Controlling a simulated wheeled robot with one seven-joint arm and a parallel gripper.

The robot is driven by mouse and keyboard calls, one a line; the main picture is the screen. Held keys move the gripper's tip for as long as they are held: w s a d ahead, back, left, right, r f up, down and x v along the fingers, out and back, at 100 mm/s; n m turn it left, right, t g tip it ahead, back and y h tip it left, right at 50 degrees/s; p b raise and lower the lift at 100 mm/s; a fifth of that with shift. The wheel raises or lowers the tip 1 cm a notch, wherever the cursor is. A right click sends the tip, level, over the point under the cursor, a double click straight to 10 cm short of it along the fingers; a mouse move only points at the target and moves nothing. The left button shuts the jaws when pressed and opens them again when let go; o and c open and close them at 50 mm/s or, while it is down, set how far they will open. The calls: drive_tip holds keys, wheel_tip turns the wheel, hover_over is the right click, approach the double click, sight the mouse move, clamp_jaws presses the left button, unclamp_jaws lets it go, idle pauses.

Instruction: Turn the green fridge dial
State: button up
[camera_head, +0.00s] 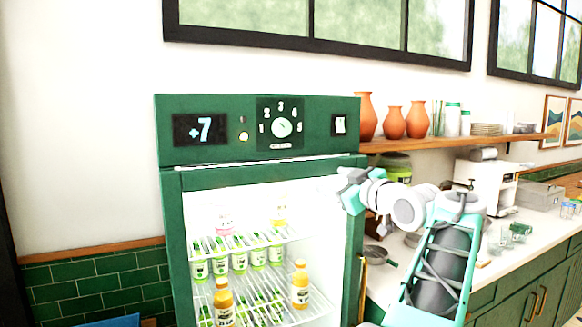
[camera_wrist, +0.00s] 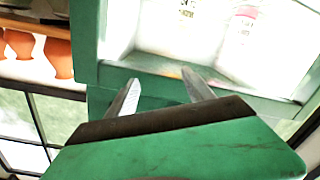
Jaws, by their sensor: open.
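The green fridge (camera_head: 171,230) stands in the middle of the head view. Its dial (camera_head: 282,127) is a pale round knob on a dark plate in the top panel, ringed by white numbers 1 to 5. The knob's pointer is too small to read surely. A display (camera_head: 200,129) to its left shows +7. My gripper (camera_head: 350,190) is at the fridge's upper right edge, lower and to the right of the dial, apart from it. In the wrist view its two fingers (camera_wrist: 160,78) are spread with nothing between them. The dial is not visible there.
A wooden shelf (camera_head: 460,142) with orange vases (camera_head: 395,123) is right of the fridge, behind my arm. Below it a white counter (camera_head: 540,222) holds a coffee machine and glassware. Bottles (camera_head: 300,285) stand inside the lit fridge. The space before the top panel looks clear.

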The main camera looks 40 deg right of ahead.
sight(286, 130)
drive_tip(key=a+r+n+t+y, duration=0.4)
drive_tip(key=a+r+n, duration=0.35)
drive_tip(key=r, duration=0.25)
drive_tip(key=p+x, duration=0.1)
drive_tip(key=x, duration=0.1)
drive_tip(key=p+x, duration=0.1)
drive_tip(key=x, duration=0.1)
drive_tip(key=p+x, duration=0.1)
drive_tip(key=x, duration=0.2)
drive_tip(key=shift+a+r, duration=0.2)
drive_tip(key=shift+a, duration=0.1)
drive_tip(key=shift+w+m, duration=0.25)
drive_tip(key=shift+w, duration=0.15)
clamp_jaws()
